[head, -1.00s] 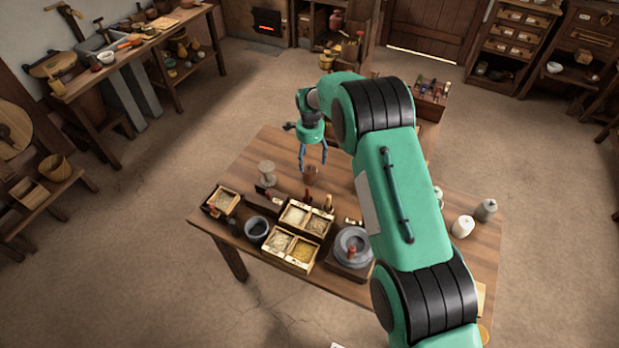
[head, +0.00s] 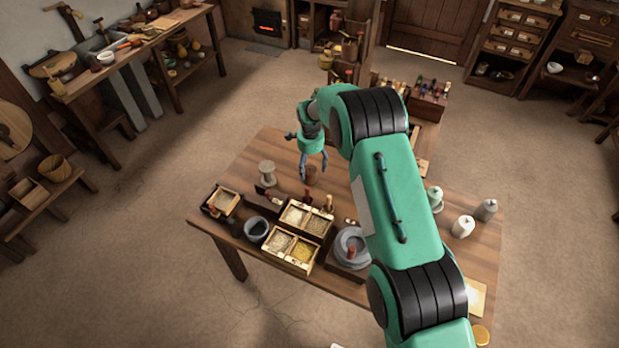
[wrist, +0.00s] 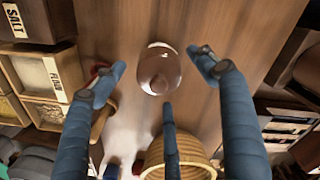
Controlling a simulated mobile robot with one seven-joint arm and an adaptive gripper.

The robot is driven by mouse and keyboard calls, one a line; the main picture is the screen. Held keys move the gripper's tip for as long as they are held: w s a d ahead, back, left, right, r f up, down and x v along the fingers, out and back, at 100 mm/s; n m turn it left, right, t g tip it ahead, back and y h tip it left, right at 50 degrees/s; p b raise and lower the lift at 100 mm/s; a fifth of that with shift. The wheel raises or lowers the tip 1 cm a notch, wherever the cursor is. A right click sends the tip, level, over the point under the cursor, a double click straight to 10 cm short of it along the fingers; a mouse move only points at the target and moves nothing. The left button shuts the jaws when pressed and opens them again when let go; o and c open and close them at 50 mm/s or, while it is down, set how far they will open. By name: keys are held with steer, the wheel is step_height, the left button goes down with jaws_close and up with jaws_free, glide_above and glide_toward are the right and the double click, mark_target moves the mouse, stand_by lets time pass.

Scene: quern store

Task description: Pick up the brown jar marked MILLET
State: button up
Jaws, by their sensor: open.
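A small brown jar (head: 311,176) stands on the wooden table, near its far side. In the wrist view the glossy brown jar (wrist: 160,72) is seen from above, with its round knob towards me. No marking can be read on it in either view. My gripper (head: 314,166) points down over the jar, with its fingers apart. In the wrist view the blue fingers of my gripper (wrist: 157,62) are spread around the jar, with bare gaps at the sides. Nothing is held.
A pale spool-like stand (head: 267,172) is left of the jar. Boxes of grain (head: 291,249), a dark bowl (head: 256,228) and a grey quern (head: 351,245) stand nearer. White jars (head: 463,226) are at the right. Bare wood surrounds the jar closely.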

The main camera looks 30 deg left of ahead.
steer(key=shift+f, duration=0.85)
steer(key=c, duration=1.6)
steer(key=shift+r, duration=0.1)
steer(key=shift+r, duration=4.95)
